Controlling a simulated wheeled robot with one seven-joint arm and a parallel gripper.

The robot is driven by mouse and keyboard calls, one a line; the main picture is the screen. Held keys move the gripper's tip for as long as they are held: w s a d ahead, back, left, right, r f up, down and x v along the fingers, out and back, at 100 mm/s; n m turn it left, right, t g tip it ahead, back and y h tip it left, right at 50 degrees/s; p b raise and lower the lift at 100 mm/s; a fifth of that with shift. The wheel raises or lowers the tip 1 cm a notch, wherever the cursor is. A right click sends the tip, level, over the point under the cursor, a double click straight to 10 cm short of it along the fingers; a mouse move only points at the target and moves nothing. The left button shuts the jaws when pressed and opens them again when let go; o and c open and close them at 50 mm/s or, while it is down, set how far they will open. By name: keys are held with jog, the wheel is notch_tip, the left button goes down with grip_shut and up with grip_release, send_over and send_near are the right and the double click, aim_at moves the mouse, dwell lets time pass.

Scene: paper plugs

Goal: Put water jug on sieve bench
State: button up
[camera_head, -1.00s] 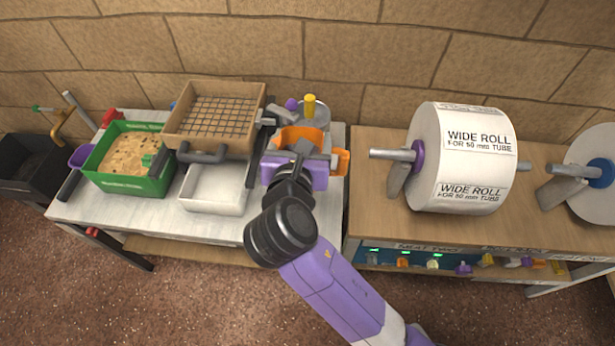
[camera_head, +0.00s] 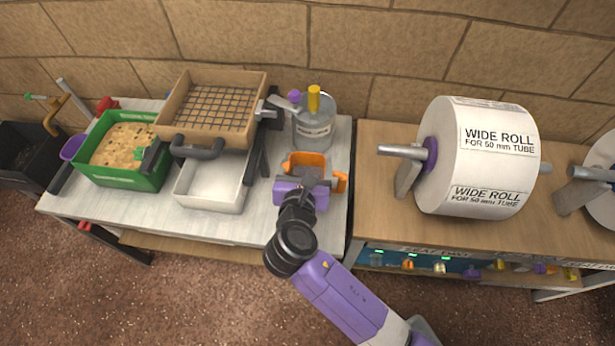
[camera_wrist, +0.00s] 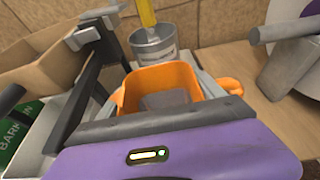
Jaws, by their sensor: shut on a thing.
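The orange water jug (camera_head: 308,160) has a handle on its right side and a dark inside. It is at the right end of the sieve bench (camera_head: 265,222), a pale table top. My gripper (camera_head: 311,180) is shut on the jug's near side. In the wrist view, the jug (camera_wrist: 158,77) stands upright just beyond the grey jaw bar, and its lower part is hidden. I cannot tell whether its base touches the bench.
A grey bucket (camera_head: 315,128) with a yellow handle stands behind the jug. The wooden sieve (camera_head: 248,127), a white tray (camera_head: 208,201) and a green box (camera_head: 125,178) are to the left. A large paper roll (camera_head: 455,155) stands on the bench to the right.

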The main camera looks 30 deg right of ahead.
jog(key=shift+f+b, duration=0.55)
jog(key=shift+f, duration=2)
jog(key=shift+f, duration=0.1)
jog(key=o, duration=1.6)
jog(key=shift+s+a, duration=0.1)
jog(key=shift+s, duration=0.05)
jog(key=p+v, duration=0.1)
jog(key=v, duration=1)
jog(key=shift+s+a+r, duration=0.2)
jog(key=shift+s+r, duration=0.05)
jog(key=shift+r, duration=0.05)
